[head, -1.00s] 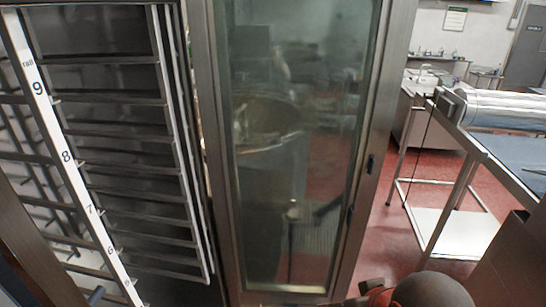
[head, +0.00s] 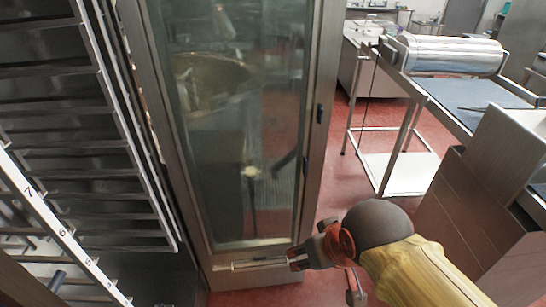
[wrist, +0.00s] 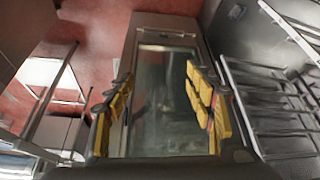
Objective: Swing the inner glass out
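The tall glass panel (head: 235,130) sits in a steel door frame (head: 318,120) that stands swung out beside the rack oven. I cannot tell any gap between the inner glass and the frame. In the wrist view the glass (wrist: 165,95) lies beyond my fingers. My gripper (head: 297,258) is low at the door's bottom right corner in the head view. In the wrist view my gripper (wrist: 158,100) has its yellow-padded fingers spread, with nothing between them. Whether it touches the door is unclear.
The oven rack with numbered rails (head: 60,225) stands left of the door. A steel trolley table (head: 440,95) with a shiny roller (head: 450,55) is at the right. A brown cabinet (head: 470,200) is at the near right. Red floor (head: 345,185) is clear between.

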